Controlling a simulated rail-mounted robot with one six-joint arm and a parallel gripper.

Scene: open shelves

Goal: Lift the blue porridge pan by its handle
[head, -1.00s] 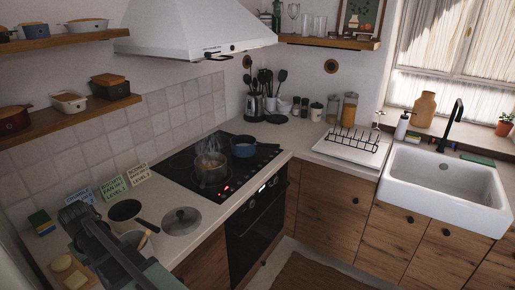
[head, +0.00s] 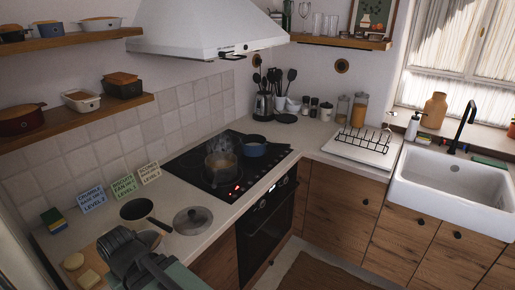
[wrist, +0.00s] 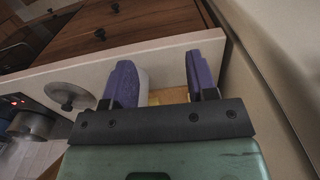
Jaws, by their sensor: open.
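The blue pan (head: 253,147) sits on the far right part of the black hob, with its dark handle (head: 278,148) pointing right. A steaming pot (head: 221,166) stands just in front of it to the left. My gripper (head: 120,243) is low at the near left end of the counter, well apart from the blue pan. In the wrist view my gripper (wrist: 162,80) shows two purple-padded fingers spread apart with nothing held between them. A grey pot (wrist: 33,124) is partly seen at that view's left edge.
A glass lid (head: 193,220) and a dark frying pan (head: 136,209) lie on the near counter. Several small cards stand along the tiled wall. The range hood (head: 205,30) overhangs the hob. A drying rack (head: 362,142) and sink (head: 452,182) are to the right.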

